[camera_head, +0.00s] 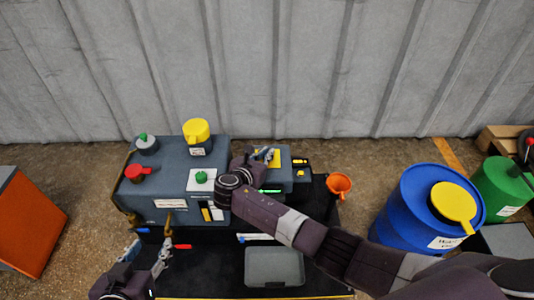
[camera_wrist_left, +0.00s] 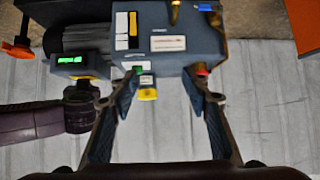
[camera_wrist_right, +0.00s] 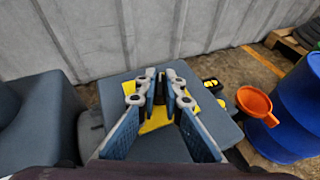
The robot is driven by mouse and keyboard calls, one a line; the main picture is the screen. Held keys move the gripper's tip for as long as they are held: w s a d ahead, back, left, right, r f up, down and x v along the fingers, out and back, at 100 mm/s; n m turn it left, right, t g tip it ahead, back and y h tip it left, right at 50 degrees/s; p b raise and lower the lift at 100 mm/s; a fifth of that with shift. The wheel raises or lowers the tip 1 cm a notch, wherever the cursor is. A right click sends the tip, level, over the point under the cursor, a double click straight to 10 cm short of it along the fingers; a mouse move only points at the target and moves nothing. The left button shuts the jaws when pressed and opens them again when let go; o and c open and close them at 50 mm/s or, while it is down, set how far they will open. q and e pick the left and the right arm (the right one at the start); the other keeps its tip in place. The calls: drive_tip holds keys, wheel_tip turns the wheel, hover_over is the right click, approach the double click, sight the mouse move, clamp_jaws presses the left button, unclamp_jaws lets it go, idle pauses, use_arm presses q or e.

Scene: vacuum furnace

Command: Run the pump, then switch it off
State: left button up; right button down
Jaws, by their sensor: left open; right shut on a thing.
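The blue-grey pump housing (camera_head: 165,190) stands on the dark bench and carries a red knob (camera_head: 137,172), a green knob (camera_head: 201,177) and a yellow-capped part (camera_head: 196,131). A smaller box (camera_head: 284,172) with a lit green display (camera_head: 270,191) stands at its right. My right gripper (camera_head: 265,154) is at the top of this box, shut on a small black switch handle (camera_wrist_right: 159,88) over a yellow plate (camera_wrist_right: 153,124). My fingers partly hide the handle.
An orange funnel (camera_head: 339,184) is right of the box. A grey tray (camera_head: 274,268) lies on the bench front. A blue drum (camera_head: 415,205) and a green drum (camera_head: 500,185) stand at right, an orange cabinet (camera_head: 28,225) at left. My right arm crosses the bench's right side.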

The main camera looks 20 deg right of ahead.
use_arm(q)
drive_tip(key=shift+w+d+r+t, duration=0.2)
drive_tip(key=shift+w+r+t, duration=0.1)
drive_tip(key=shift+w+r, duration=0.15)
drive_tip(key=shift+w+d+r+t, duration=0.15)
drive_tip(key=shift+w+r+t, duration=0.15)
drive_tip(key=shift+r, duration=0.15)
use_arm(e)
drive_tip(key=shift+m+g+h, duration=0.5)
drive_tip(key=shift+m, duration=0.1)
drive_tip(key=c, duration=2.1)
unclamp_jaws()
drive_tip(key=v, duration=1.2)
drive_tip(key=shift+f, duration=0.1)
